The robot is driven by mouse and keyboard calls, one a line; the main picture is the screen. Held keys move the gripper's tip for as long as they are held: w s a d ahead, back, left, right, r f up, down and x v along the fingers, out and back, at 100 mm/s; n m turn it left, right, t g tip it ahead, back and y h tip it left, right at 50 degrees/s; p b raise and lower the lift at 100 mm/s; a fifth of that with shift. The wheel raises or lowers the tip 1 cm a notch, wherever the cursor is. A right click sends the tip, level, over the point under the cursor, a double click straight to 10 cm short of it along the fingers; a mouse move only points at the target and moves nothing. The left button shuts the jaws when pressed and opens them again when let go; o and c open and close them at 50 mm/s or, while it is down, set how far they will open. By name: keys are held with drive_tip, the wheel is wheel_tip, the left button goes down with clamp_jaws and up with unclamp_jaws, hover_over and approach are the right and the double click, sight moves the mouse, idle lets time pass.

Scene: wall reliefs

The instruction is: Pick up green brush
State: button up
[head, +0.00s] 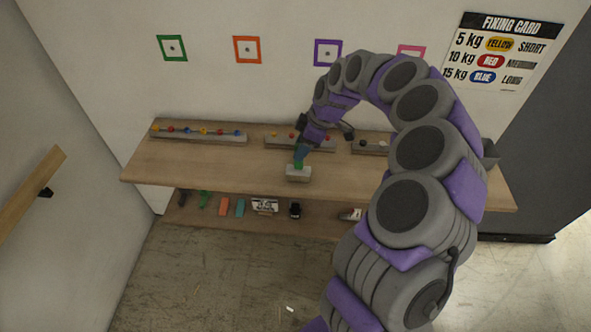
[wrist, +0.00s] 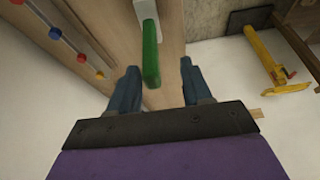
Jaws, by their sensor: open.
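The green brush (wrist: 151,55) points toward my gripper in the wrist view, its green handle rising from a pale block. In the head view a bit of green (head: 299,164) shows just above the pale block (head: 298,173) on the wooden table top. My gripper (wrist: 156,88) is open, with one blue finger on each side of the line of the green handle. The handle's end lies between the fingertips, and neither finger appears to touch it. In the head view my gripper (head: 301,151) is just above the block, and my arm hides part of the table.
Racks with coloured knobs (head: 198,133) line the table's back edge by the wall. A lower shelf (head: 240,222) holds several small items. A fixing card (head: 503,50) hangs on the wall. A yellow object (wrist: 265,58) shows at right in the wrist view.

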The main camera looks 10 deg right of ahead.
sight(296, 169)
drive_tip(key=shift+w+f, duration=0.1)
drive_tip(key=shift+f, duration=0.1)
drive_tip(key=f, duration=0.2)
drive_tip(key=w+f+b, duration=0.1)
drive_tip(key=f, duration=0.1)
drive_tip(key=shift+d, duration=0.3)
drive_tip(key=shift+w+a+f, duration=0.1)
drive_tip(key=shift+f, duration=0.05)
drive_tip(key=shift+a, duration=0.85)
drive_tip(key=shift+c, duration=2.2)
drive_tip(key=shift+d, duration=0.65)
clamp_jaws()
